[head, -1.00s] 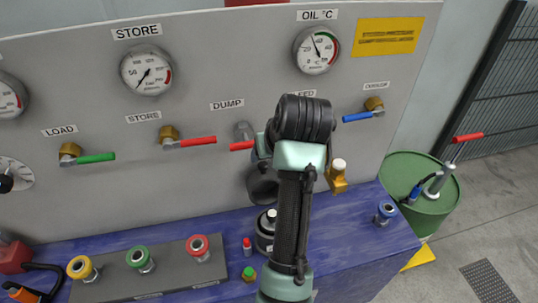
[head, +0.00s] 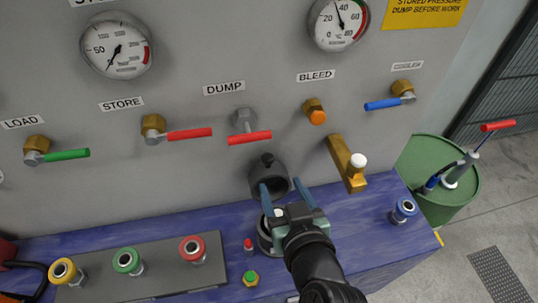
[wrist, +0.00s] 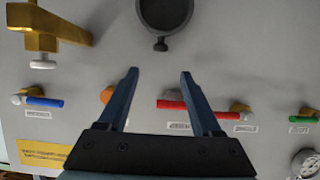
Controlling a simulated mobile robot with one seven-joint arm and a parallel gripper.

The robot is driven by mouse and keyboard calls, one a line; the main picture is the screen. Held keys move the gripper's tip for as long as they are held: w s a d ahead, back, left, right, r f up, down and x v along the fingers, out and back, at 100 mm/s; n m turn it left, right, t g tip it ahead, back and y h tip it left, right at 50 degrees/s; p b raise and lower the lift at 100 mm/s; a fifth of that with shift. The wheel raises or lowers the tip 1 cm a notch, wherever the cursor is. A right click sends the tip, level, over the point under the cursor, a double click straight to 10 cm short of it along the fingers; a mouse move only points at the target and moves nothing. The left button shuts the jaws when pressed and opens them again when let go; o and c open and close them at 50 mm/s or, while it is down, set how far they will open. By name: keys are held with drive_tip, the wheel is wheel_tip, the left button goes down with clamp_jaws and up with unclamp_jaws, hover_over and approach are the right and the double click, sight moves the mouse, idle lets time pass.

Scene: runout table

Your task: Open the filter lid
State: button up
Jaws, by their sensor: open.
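A dark round cup-like part (head: 266,174) with a small knob on its top sits low on the grey panel, under the DUMP valve. It also shows in the wrist view (wrist: 165,12), at the top edge, as a dark ring with a knob. I cannot tell for certain whether it is the filter lid. A dark cylinder (head: 265,241) stands below it on the blue bench, partly hidden by my gripper. My gripper (head: 281,187) is open and empty, its blue fingers pointing towards the panel just in front of the cup-like part. In the wrist view, the fingers (wrist: 158,72) are apart.
A brass spout with a white knob (head: 349,165) juts out right of my gripper. The red DUMP handle (head: 249,138) is above. Red and green-topped small parts (head: 250,278) and couplings (head: 193,249) stand left on the bench. A blue coupling (head: 403,211) stands right.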

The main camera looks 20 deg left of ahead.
sight(268, 158)
drive_tip(key=p+x, duration=0.2)
drive_tip(key=x, duration=1)
drive_tip(key=shift+s, duration=0.1)
drive_tip(key=shift+c, duration=0.3)
clamp_jaws()
idle(0.8)
